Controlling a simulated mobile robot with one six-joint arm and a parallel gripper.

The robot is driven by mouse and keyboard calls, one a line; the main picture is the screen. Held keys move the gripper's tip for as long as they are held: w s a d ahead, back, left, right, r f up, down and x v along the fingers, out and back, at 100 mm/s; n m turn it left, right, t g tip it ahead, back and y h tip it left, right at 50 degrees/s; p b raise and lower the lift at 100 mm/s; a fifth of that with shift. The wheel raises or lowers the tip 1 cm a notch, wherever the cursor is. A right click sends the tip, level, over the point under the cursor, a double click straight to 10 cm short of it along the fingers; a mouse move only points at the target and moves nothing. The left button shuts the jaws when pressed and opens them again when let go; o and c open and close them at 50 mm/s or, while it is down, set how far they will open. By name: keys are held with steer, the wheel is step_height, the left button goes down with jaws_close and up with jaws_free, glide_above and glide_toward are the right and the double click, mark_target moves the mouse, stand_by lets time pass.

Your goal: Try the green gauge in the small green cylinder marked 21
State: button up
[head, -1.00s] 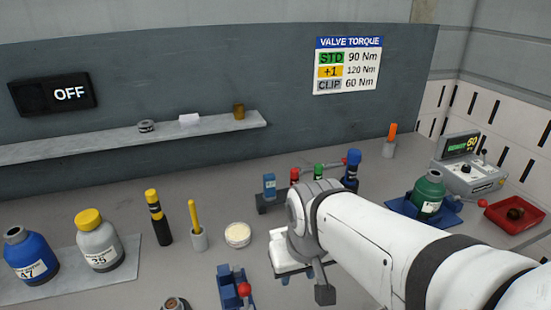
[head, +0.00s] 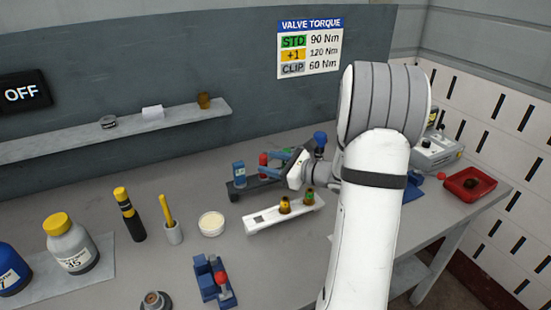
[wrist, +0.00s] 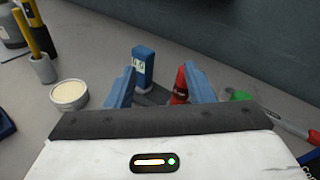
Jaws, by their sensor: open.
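My gripper (head: 280,163) is open over the gauge rack (head: 240,190) at the back of the bench; it also shows in the wrist view (wrist: 160,82). In the wrist view the green gauge (wrist: 240,95) lies just outside the right finger and is partly hidden. A red gauge (wrist: 180,88) shows between the fingers, close to the right one.
A blue block (wrist: 143,68) stands at the rack's left end. A white tray (head: 262,219) with two brass fittings lies in front. A blue clamp (head: 212,280), cream-filled dish (head: 211,223) and grey cylinder (head: 72,245) stand left. A red bin (head: 470,184) is far right.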

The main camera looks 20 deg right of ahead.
steer(key=w+d+f+m+t+h, duration=0.2)
steer(key=w+d+m+t+h, duration=0.15)
steer(key=d+m, duration=0.45)
steer(key=n+p, duration=0.2)
steer(key=p, duration=0.1)
glide_above(281, 168)
steer(key=shift+s+d+f+t+h, duration=0.1)
steer(key=shift+d+t+h, duration=0.2)
steer(key=shift+h, duration=0.15)
steer(key=shift+w+a+f, duration=0.1)
steer(key=shift+w, duration=0.25)
steer(key=shift+c, duration=0.5)
jaws_close()
